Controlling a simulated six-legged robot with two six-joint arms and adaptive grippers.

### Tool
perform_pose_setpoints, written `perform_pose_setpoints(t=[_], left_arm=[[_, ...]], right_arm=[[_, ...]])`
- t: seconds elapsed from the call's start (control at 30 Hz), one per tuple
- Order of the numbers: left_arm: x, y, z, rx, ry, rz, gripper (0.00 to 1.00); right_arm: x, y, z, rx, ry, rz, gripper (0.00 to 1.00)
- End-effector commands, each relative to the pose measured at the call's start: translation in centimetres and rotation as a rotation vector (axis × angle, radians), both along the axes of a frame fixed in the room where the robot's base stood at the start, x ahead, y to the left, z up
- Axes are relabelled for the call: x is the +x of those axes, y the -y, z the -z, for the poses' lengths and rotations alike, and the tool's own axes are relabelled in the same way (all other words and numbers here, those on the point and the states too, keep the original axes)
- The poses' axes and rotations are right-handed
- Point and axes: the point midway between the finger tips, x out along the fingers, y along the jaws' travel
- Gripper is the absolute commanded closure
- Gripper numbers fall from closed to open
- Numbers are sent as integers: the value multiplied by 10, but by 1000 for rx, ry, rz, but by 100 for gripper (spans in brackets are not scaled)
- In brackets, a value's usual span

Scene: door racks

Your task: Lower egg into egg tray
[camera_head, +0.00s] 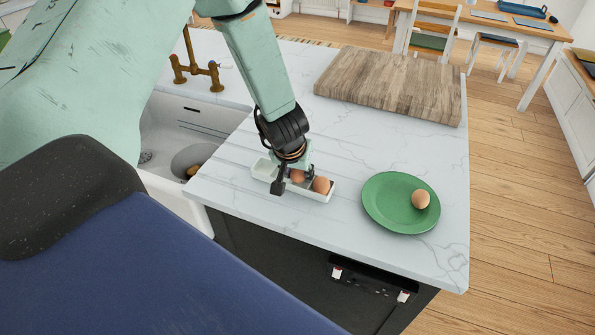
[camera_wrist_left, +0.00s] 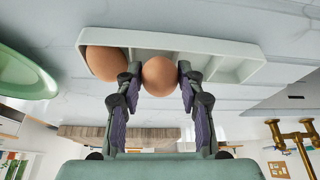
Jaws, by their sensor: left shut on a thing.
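The egg tray (camera_head: 330,197) is a narrow white tray with a row of compartments near the counter's front edge; it also shows in the left wrist view (camera_wrist_left: 185,40). My left gripper (camera_head: 294,182) is shut on a brown egg (camera_wrist_left: 160,76), with one finger on each side of it. The held egg is at the compartment beside a second brown egg (camera_wrist_left: 106,62), which sits in the end compartment. I cannot tell whether the held egg touches the tray floor. The compartments on the other side look empty. My right gripper is not in view.
A green plate (camera_head: 382,207) with another brown egg (camera_head: 420,199) stands right of the tray. A wooden board (camera_head: 390,83) lies at the back of the marble counter. A sink with a brass tap (camera_head: 197,72) is at the left. The counter between board and plate is clear.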

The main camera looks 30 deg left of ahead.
Motion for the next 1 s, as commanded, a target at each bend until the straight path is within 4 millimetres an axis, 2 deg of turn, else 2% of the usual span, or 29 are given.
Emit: perform_pose_setpoints(t=[0.03,0.07,0.37,0.77,1.0], left_arm=[[0,0,0,0,0,0,72],[0,0,0,0,0,0,61],[0,0,0,0,0,0,36],[-2,1,-6,-2,1,-1,35],[-14,5,-41,-2,5,-3,35]], right_arm=[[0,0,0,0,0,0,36],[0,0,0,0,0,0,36],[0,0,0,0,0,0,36],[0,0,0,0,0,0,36],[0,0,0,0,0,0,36]])
